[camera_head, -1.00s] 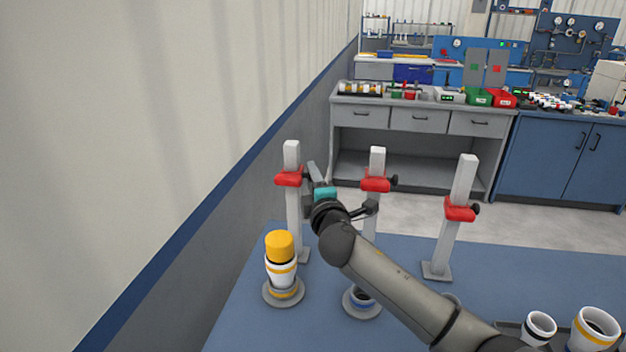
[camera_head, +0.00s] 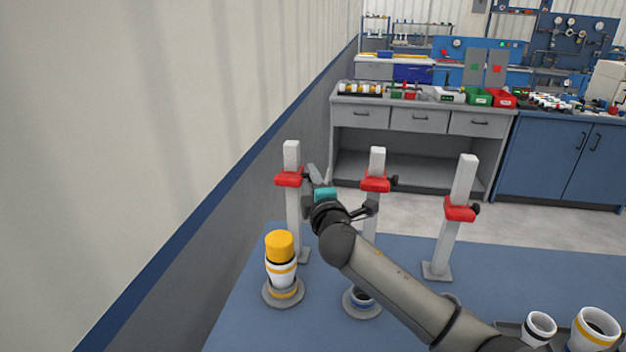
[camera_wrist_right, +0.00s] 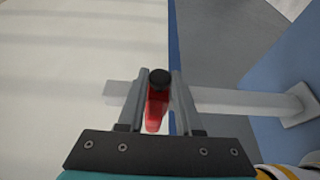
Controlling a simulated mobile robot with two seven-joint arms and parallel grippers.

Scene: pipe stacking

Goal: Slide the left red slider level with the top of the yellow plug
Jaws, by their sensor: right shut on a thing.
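The left red slider (camera_head: 288,180) sits high on the left white post, clearly above the top of the yellow plug (camera_head: 279,246). The plug stands upright in the white, banded pipe stack in front of that post. My right gripper (camera_head: 309,175) reaches the slider from its right side. In the right wrist view the gripper (camera_wrist_right: 159,82) is shut on the slider's black knob (camera_wrist_right: 159,78), with the red slider body (camera_wrist_right: 156,108) showing between the fingers. The head view partly hides this grip. My left gripper is not in view.
The middle post with its red slider (camera_head: 376,182) stands close to the right of my gripper, partly behind my arm. A right post (camera_head: 451,235) stands farther off. Open pipe pieces (camera_head: 539,328) lie at the lower right. The wall (camera_head: 170,130) is at the left.

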